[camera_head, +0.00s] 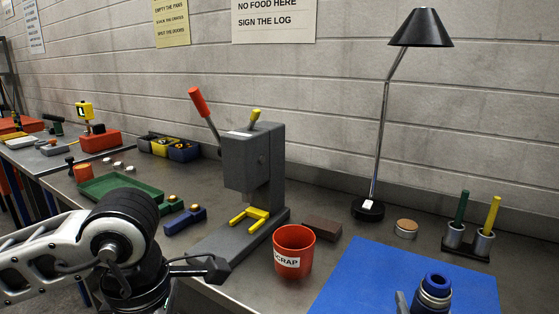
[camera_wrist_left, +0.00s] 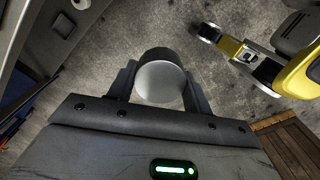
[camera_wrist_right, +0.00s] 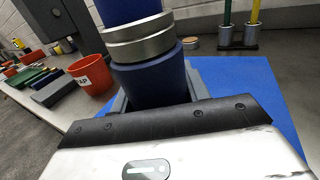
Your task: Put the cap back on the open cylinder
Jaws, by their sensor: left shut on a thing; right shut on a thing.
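The open cylinder (camera_head: 436,287) is blue with metal bands and a dark opening in its top. It stands upright over the blue mat, at the bottom of the head view. My right gripper (camera_wrist_right: 155,92) is shut around its lower blue part; its upper end is cut off in the right wrist view. My left gripper (camera_wrist_left: 160,85) is shut on a round grey piece with a smooth pale end face, which looks like the cap (camera_wrist_left: 160,83). The floor shows behind it. The left jaws do not show clearly in the head view.
A red scrap cup (camera_head: 293,252) and a brown block (camera_head: 322,228) stand left of the blue mat (camera_head: 380,270). A grey press (camera_head: 252,165) is farther left. Behind the mat are a lamp (camera_head: 368,209), a round tan-topped tin (camera_head: 406,228) and a pen holder (camera_head: 468,240).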

